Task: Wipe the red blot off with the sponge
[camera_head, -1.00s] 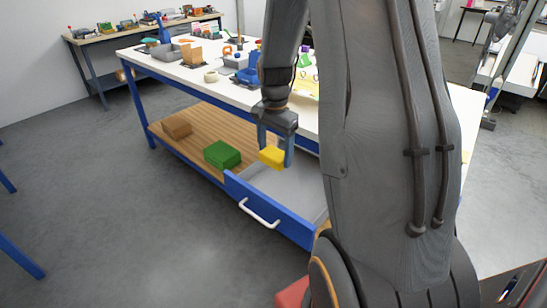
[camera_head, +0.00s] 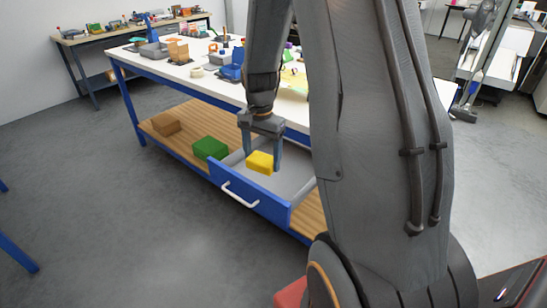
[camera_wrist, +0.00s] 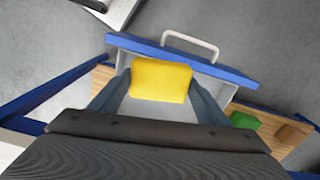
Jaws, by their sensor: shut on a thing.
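The yellow sponge (camera_head: 260,162) is held between the two fingers of my gripper (camera_head: 262,158), above the open drawer (camera_head: 295,185). In the wrist view the sponge (camera_wrist: 160,79) lies between the fingers, with the drawer's blue front (camera_wrist: 235,73) and white handle beyond it. The workbench's white top (camera_head: 215,84) stands behind and above the drawer. I cannot make out a red blot; my arm hides part of the bench top.
A green box (camera_head: 210,148) and a brown box (camera_head: 165,122) sit on the wooden lower shelf, left of the drawer. Several items crowd the bench top, among them a blue bin (camera_head: 232,66). The grey floor in front is clear.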

